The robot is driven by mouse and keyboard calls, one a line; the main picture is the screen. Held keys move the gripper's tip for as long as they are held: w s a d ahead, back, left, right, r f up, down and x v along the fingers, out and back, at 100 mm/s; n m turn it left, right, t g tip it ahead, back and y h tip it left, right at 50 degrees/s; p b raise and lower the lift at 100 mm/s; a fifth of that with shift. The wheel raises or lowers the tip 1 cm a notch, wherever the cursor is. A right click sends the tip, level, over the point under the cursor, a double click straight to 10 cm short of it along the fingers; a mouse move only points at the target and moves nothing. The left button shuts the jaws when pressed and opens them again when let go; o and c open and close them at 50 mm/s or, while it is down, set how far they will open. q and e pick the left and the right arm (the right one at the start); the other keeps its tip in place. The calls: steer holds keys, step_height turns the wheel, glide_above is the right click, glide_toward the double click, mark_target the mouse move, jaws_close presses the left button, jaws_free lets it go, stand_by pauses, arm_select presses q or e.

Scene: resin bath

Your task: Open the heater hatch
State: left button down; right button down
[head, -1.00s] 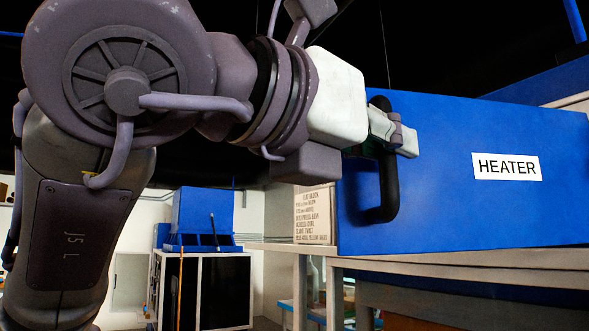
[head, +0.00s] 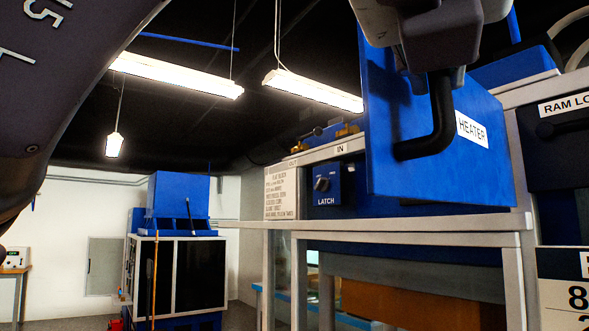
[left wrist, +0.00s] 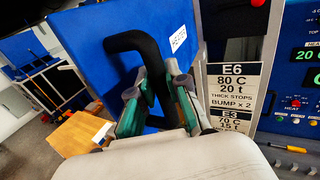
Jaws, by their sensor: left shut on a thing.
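The heater hatch (head: 390,155) is a blue panel with a white HEATER label. In the head view it stands swung out at an angle from the machine front. Its black bent handle (head: 438,125) hangs below my left gripper (head: 432,70), which is partly cut off by the top edge. In the left wrist view the green-padded fingers of my left gripper (left wrist: 158,85) are shut on the black handle (left wrist: 130,40), with the blue hatch (left wrist: 100,60) behind. A blue latch box (head: 327,185) with a dark knob shows left of the hatch. My right gripper is not in view.
A grey frame (head: 400,224) runs below the hatch. A RAM panel (head: 560,130) stands close on the right, and a sign with numbers (head: 568,290) hangs below it. A blue and black cabinet (head: 178,270) stands at the back left, with open floor near it.

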arm_select(q)
steer(key=shift+r, duration=0.1)
steer(key=c, duration=1.1)
jaws_free()
steer(key=shift+c, duration=0.2)
steer(key=v, duration=1.2)
steer(key=shift+a, duration=0.1)
